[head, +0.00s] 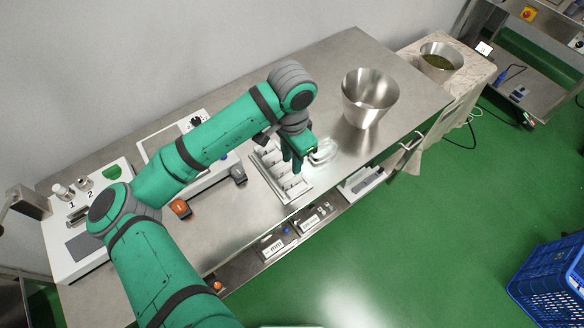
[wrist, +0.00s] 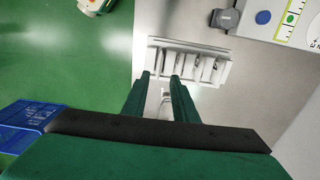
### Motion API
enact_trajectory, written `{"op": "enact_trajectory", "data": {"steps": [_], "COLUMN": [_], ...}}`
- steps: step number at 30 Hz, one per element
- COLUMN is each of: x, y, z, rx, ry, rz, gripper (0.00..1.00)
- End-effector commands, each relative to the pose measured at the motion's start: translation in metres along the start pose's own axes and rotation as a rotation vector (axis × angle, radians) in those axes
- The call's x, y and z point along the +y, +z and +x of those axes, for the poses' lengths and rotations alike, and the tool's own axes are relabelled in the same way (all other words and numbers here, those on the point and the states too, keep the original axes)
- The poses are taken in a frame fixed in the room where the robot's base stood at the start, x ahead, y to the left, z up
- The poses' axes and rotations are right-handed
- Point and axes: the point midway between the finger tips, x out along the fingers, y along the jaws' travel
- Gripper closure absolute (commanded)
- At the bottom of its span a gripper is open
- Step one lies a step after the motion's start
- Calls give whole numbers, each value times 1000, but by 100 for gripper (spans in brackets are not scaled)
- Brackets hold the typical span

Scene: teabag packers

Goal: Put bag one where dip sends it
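A white rack (head: 264,169) with several slots stands on the steel table; pale bags sit in its slots, and the rack also shows in the wrist view (wrist: 184,45). I cannot tell which is bag one. My gripper (head: 298,166) is above the right side of the rack, pointing down. In the wrist view my gripper (wrist: 160,78) has its two fingers apart, with the rack beyond the tips. A clear, shiny dish (head: 324,152) lies beside the gripper; a pale shape between the fingers in the wrist view may be this dish. No bag is clearly held.
A steel bowl (head: 370,98) stands to the right on the table. A white panel (head: 72,248) marked 1 and 2 carries small vessels at the left. A blue crate (head: 550,285) is on the floor.

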Motion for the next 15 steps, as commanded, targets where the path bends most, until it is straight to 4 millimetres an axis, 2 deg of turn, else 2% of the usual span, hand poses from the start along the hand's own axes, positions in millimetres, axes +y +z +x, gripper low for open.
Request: {"op": "enact_trajectory", "data": {"steps": [4, 10, 13, 15], "x": [0, 2, 11, 22], "y": [-1, -3, -20, -42], "z": [-22, -34, -32, -29], "rx": [1, 10, 68, 146], "ry": [-1, 3, 20, 42], "rz": [2, 3, 10, 15], "gripper": [74, 74, 74, 74]}}
